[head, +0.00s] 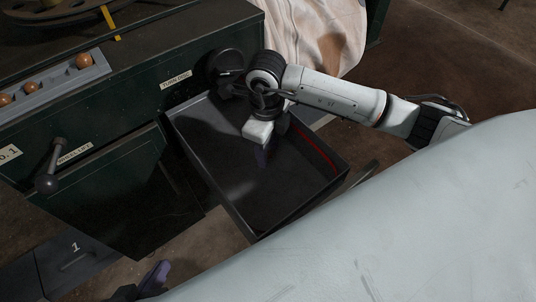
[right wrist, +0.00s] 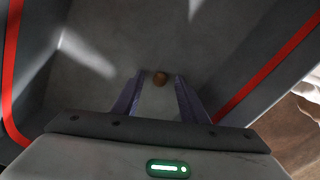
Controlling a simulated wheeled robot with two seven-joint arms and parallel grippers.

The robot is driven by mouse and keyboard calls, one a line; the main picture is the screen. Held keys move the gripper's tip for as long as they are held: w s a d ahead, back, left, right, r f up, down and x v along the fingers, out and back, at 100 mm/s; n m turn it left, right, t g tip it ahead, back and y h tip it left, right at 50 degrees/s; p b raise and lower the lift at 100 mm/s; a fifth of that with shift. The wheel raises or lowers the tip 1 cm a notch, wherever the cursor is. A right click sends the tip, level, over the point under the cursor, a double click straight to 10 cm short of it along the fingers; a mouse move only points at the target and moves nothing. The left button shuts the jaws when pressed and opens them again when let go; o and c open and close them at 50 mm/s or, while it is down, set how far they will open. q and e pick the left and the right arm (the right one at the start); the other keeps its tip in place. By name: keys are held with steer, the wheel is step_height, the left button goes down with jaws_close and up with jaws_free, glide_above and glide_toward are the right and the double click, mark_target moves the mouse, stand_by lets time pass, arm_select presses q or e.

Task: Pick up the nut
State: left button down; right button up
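The nut (right wrist: 160,78) is a small round brown thing on the grey floor of the open drawer in the right wrist view. My right gripper (right wrist: 160,76) points down into the drawer, its two purple fingers open, one on each side of the nut with gaps between. In the head view my right gripper (head: 264,157) is inside the drawer (head: 215,185), and the nut cannot be made out there. My left gripper (head: 154,277) is at the bottom left of the head view; only a purple finger part shows clearly.
Drawer walls with a red strip (right wrist: 268,70) flank my right gripper. A dark green cabinet (head: 100,185) with a lever handle (head: 48,180) stands left. A grey rack (head: 50,88) on it holds brown balls. A pale cloth bag (head: 310,35) hangs behind.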

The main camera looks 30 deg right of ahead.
jaws_close()
steer(key=shift+r, duration=0.15)
stand_by(0.4)
